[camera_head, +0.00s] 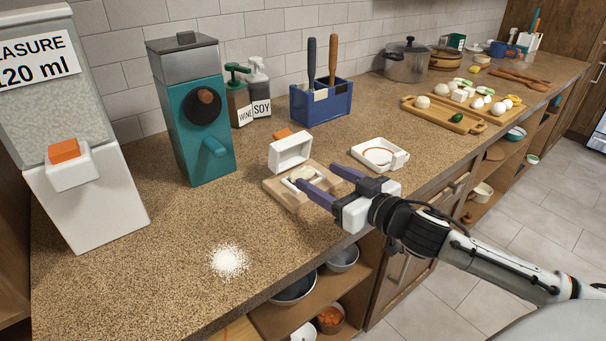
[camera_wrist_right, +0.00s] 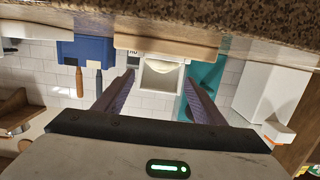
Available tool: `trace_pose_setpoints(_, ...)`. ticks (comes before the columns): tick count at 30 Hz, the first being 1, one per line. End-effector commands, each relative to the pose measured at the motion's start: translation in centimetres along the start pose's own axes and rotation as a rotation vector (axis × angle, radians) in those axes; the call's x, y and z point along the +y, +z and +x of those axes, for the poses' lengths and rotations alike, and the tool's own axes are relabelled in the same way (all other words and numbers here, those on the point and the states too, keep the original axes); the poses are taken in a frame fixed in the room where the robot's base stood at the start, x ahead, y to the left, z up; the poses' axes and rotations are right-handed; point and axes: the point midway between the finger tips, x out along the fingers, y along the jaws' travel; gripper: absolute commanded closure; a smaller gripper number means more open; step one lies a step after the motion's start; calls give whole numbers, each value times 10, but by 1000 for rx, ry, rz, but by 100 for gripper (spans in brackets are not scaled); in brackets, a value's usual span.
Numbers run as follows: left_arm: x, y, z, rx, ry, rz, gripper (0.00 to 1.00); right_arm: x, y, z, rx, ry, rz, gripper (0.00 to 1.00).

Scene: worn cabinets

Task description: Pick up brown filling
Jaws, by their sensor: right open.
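My right gripper (camera_head: 322,183) is open, its two purple fingers reaching over a small wooden board (camera_head: 273,185). On that board stands a white hinged mold (camera_head: 290,150) with its lid raised and a pale piece (camera_head: 301,174) in its lower half. In the right wrist view the mold (camera_wrist_right: 160,82) shows between the open fingers (camera_wrist_right: 158,85), apart from both. I cannot pick out a brown filling with certainty. A bowl of orange-brown pieces (camera_head: 330,316) stands on the shelf below the counter. My left gripper is not in view.
A white open tray (camera_head: 394,160) lies right of the board. A teal machine (camera_head: 192,120), a white dispenser (camera_head: 90,205) and a blue utensil box (camera_head: 320,104) stand behind and left. White powder (camera_head: 229,262) lies on the front counter. A food board (camera_head: 446,118) is farther right.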

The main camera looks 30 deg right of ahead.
Motion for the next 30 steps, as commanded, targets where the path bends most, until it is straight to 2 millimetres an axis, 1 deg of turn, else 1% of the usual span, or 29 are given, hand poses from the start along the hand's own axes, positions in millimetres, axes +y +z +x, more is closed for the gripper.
trace_pose_setpoints(4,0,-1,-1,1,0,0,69,0,-1,10,2,1,0,36)
trace_pose_setpoints(12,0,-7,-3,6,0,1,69,-2,1,42,2,1,0,36)
trace_pose_setpoints(15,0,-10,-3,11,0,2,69,-2,2,49,0,0,-1,36)
trace_pose_setpoints(24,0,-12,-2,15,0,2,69,-2,3,52,-1,-1,-1,36)
trace_pose_setpoints(26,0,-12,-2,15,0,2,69,-2,3,52,-1,-1,-1,45)
trace_pose_setpoints(30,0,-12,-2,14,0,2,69,-2,3,52,-1,-1,0,68)
